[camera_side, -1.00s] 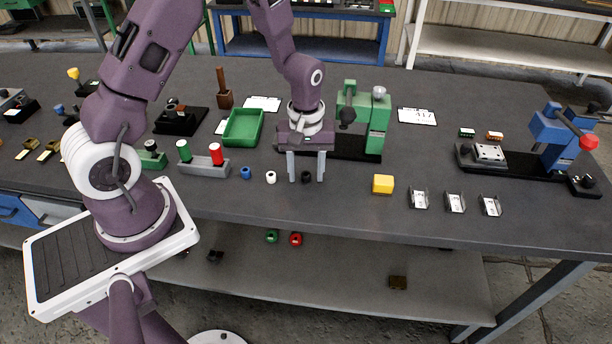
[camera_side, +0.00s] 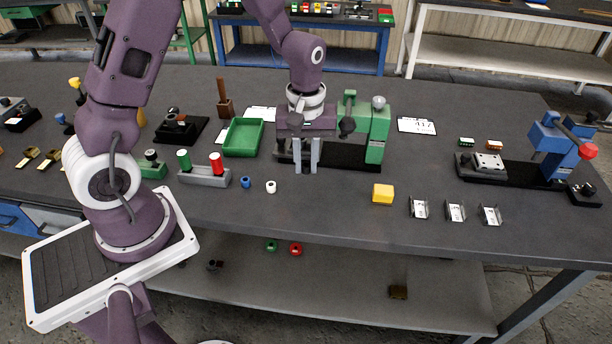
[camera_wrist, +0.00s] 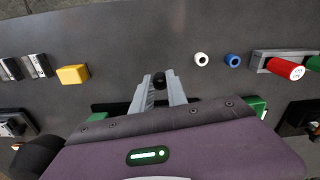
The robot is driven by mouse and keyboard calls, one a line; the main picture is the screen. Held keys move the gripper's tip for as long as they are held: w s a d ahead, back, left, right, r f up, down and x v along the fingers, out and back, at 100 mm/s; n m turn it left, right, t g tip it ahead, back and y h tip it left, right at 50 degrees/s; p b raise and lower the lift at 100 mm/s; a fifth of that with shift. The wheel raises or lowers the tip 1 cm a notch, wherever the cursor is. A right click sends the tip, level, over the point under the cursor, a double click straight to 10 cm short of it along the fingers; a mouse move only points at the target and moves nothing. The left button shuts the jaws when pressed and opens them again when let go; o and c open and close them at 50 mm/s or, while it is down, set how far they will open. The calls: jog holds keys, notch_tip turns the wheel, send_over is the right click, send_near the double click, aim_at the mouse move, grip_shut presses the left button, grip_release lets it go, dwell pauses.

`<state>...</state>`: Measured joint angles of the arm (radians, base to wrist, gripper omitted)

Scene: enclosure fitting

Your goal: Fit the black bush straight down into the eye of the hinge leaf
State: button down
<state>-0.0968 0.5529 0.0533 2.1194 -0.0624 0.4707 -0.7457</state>
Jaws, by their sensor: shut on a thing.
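My gripper (camera_side: 307,170) is shut on the black bush, in front of the green press (camera_side: 378,135). In the wrist view the black bush (camera_wrist: 159,80) sits between the two grey fingertips of my gripper (camera_wrist: 160,84). I cannot pick out the hinge leaf for certain. My fingers and wrist cover part of the press's black base (camera_side: 350,157).
A white bush (camera_side: 271,187) and a blue bush (camera_side: 245,182) stand to the left. A yellow block (camera_side: 383,193) and silver brackets (camera_side: 455,211) lie to the right. A green tray (camera_side: 243,138) is behind left; a blue press (camera_side: 555,140) stands at far right.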

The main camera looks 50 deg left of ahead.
aim_at(306, 165)
notch_tip(306, 165, up, 12)
jog(key=f, duration=0.1)
jog(key=w+a+f, duration=0.2)
jog(key=w+a, duration=0.1)
jog(key=a, duration=0.2)
jog(key=w+a+f+n, duration=0.1)
jog(key=w+a+f, duration=0.1)
jog(key=a, duration=0.4)
jog(key=shift+w+a+f, duration=0.15)
jog(key=shift+w+f, duration=0.15)
jog(key=shift+w, duration=0.45)
jog(key=shift+f, duration=2.9)
jog(key=shift+f, duration=0.7)
jog(key=shift+r, duration=0.45)
jog(key=shift+f, duration=0.35)
